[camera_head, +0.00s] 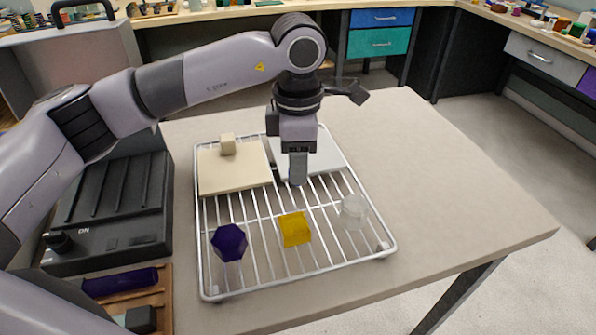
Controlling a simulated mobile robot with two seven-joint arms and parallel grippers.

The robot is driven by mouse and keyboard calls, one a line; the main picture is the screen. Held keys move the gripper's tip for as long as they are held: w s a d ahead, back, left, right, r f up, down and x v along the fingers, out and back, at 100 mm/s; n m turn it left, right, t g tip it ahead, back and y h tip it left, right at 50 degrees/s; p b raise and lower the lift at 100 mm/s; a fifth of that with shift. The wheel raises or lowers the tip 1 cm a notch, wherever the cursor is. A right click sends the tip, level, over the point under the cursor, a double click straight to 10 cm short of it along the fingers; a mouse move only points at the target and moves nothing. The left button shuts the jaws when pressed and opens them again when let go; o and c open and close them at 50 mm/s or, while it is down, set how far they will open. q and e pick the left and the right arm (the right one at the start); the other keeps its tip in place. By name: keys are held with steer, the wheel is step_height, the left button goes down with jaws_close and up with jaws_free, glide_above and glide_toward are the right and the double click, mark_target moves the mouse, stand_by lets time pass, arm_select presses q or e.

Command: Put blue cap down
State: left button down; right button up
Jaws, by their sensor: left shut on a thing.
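My left gripper (298,172) points straight down over the pale grey plate (322,165) on the wire rack (204,262). It is shut on a small blue-grey piece, seemingly the blue cap; the fingers hide most of it. Its tip is at or just above the rack near the plate's front edge; I cannot tell if it touches. A purple hexagonal piece (229,242), a yellow block (294,229) and a clear glass piece (354,211) sit in a row at the rack's front. My right gripper is not in view.
A cream plate (235,175) with a small beige block (228,144) lies at the rack's back left. A black device (115,205) and a wooden tray (155,300) with a purple rod stand left of the rack. The table (440,190) is clear on the right.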

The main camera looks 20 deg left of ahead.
arm_select(q)
step_height(320, 180, up, 17)
steer(key=shift+p, duration=0.35)
